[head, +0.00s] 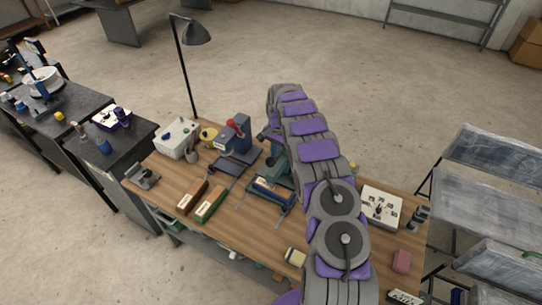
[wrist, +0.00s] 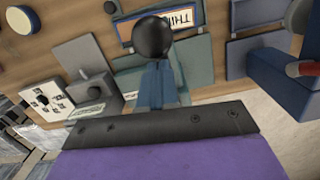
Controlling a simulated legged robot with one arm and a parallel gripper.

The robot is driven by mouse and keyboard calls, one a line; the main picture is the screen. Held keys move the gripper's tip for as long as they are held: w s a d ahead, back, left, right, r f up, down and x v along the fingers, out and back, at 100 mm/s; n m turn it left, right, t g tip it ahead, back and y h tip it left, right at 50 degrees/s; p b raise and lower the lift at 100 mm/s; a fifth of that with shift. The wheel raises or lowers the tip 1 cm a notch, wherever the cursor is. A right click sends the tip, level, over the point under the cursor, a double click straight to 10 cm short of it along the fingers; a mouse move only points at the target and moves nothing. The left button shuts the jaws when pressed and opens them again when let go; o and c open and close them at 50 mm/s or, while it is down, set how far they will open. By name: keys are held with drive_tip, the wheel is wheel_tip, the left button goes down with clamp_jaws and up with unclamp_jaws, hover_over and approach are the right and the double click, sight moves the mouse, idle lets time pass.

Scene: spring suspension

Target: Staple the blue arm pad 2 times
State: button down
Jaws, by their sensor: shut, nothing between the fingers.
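A teal press (head: 270,160) stands on the wooden bench, partly hidden by my arm in the head view. In the wrist view a blue lever arm (wrist: 156,85) with a black ball knob (wrist: 153,38) rises from its teal body (wrist: 195,68). I cannot tell which surface is the arm's pad. A labelled block (head: 273,190) lies at the press's front; its label (wrist: 190,20) shows partly in the wrist view. My gripper (wrist: 160,122) is shut and empty, its dark edge close to the blue arm; contact cannot be told.
A blue machine (head: 235,135) with a red knob stands left of the press. Red-brown and green blocks (head: 210,204) lie at the bench's front left. A white switch panel (head: 381,207) is at right. A lamp (head: 195,33) stands behind the bench.

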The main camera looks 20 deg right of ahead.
drive_tip(key=shift+w+d, duration=0.25)
drive_tip(key=shift+d, duration=0.3)
drive_tip(key=shift+r, duration=0.1)
drive_tip(key=shift+w+r, duration=0.1)
drive_tip(key=shift+r, duration=0.45)
wheel_tip(320, 180, up, 16)
drive_tip(key=w+d+p, duration=0.1)
drive_tip(key=p, duration=0.4)
drive_tip(key=shift+d, duration=0.35)
